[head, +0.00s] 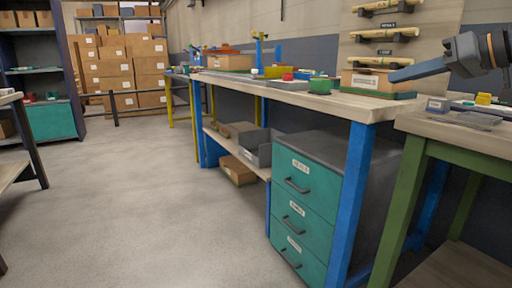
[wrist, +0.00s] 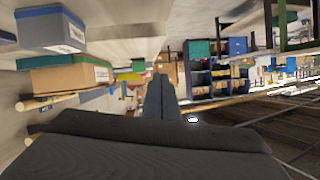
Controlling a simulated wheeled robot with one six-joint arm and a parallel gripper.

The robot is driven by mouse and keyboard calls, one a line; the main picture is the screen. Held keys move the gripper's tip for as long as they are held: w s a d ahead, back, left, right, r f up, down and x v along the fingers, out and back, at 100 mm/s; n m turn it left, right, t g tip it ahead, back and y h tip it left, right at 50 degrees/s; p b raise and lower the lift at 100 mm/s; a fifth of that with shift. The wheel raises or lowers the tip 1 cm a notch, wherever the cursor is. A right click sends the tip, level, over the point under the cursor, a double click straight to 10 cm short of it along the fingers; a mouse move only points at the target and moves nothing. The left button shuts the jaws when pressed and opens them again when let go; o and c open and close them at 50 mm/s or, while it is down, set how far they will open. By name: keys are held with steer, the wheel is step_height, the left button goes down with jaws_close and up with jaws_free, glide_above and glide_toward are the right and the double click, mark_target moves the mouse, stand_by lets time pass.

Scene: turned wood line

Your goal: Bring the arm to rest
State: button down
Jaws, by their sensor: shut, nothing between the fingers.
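My gripper (head: 393,79) shows at the upper right of the head view. Its long blue-grey fingers are together and point left, above the workbench (head: 300,93). In the wrist view, my gripper (wrist: 160,78) shows as two narrow fingers closed side by side, with nothing visible between them. The dark gripper body fills the bottom of that view. The wrist picture looks tilted, and part of it is blurred.
Wooden pieces on wall pegs (head: 385,35) are close behind the fingers. A green cup (head: 320,86) stands on the bench. Teal drawers (head: 303,200) stand below it. A green-legged table (head: 455,128) is at right. The floor (head: 130,190) at left is clear.

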steer(key=s+a+f+g, duration=0.4)
steer(key=a+f, duration=0.5)
steer(key=a, duration=0.3)
steer(key=s+a+f+g, duration=0.4)
steer(key=a+f, duration=0.4)
steer(key=a, duration=0.5)
steer(key=s+a+f+g+h, duration=0.1)
steer(key=s+a+f+h, duration=0.15)
steer(key=s+f, duration=0.35)
steer(key=s+a+f+n+g+h, duration=0.15)
steer(key=s+a+f, duration=0.25)
steer(key=s, duration=0.4)
steer(key=s+a+f+g+h, duration=0.1)
steer(key=s+a+f+h, duration=0.2)
steer(key=s+f, duration=0.3)
steer(key=d+r+m+p, duration=0.3)
steer(key=d+r+p, duration=0.7)
steer(key=p, duration=0.7)
steer(key=s+d+r+m+h+p, duration=0.1)
steer(key=d+r+m+p, duration=0.2)
steer(key=d+r+p, duration=0.7)
step_height(320, 180, up, 7)
steer(key=p, duration=0.7)
steer(key=shift+s+d+f+h, duration=0.15)
steer(key=shift+d+h, duration=0.15)
